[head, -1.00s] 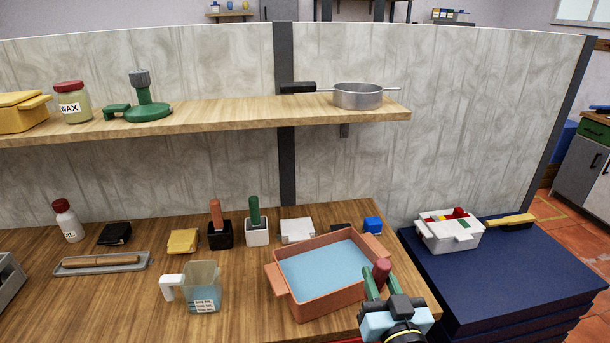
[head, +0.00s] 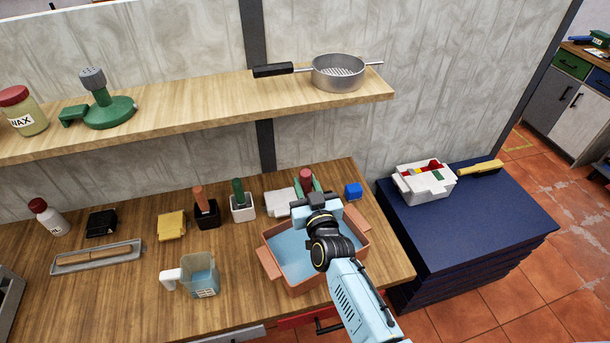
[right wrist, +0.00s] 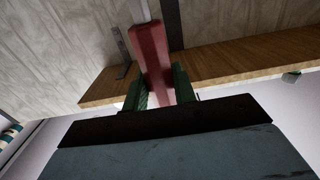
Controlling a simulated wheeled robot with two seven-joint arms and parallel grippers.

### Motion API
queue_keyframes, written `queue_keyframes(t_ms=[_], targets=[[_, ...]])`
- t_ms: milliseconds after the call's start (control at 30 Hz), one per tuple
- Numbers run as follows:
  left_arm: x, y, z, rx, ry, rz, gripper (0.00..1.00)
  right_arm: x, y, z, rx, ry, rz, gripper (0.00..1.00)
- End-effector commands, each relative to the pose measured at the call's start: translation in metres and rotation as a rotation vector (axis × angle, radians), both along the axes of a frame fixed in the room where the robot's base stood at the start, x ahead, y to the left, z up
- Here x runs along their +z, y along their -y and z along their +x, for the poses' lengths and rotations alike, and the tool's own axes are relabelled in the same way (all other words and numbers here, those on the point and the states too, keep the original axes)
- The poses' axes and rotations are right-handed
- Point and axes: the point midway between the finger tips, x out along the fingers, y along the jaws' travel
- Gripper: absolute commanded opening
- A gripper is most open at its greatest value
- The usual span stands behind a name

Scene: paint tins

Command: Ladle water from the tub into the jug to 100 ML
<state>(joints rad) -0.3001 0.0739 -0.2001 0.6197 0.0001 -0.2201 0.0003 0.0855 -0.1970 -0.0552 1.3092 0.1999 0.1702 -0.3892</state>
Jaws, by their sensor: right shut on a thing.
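The orange-brown tub (head: 272,262) holds blue water and stands on the wooden bench at right of centre. The clear jug (head: 203,276) with a white handle stands to its left with some blue water in it; its scale is too small to read. My right gripper (head: 308,187) is over the tub's far part, its green fingers shut on a dark red handle, taken as the ladle's (head: 306,174). In the right wrist view the red handle (right wrist: 150,52) runs up from the fingers into a grey shaft. The ladle's bowl is hidden. My left gripper is out of view.
A shelf (head: 200,110) with a sieve (head: 338,72) hangs above.

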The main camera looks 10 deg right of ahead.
Motion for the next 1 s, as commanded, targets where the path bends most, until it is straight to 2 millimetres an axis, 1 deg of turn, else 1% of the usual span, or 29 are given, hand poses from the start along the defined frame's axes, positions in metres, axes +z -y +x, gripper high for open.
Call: queue_keyframes(t_ms=[133, 400, 1000], targets=[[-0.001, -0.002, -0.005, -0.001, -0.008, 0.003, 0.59, 0.000, 0.000, 0.000, 0.000, 0.002, 0.000, 0.03], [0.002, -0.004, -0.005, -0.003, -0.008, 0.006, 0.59, 0.000, 0.001, -0.001, 0.000, 0.003, 0.001, 0.03], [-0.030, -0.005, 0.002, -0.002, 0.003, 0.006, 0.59, -0.015, 0.022, -0.015, 0.000, 0.095, 0.132, 0.03]])
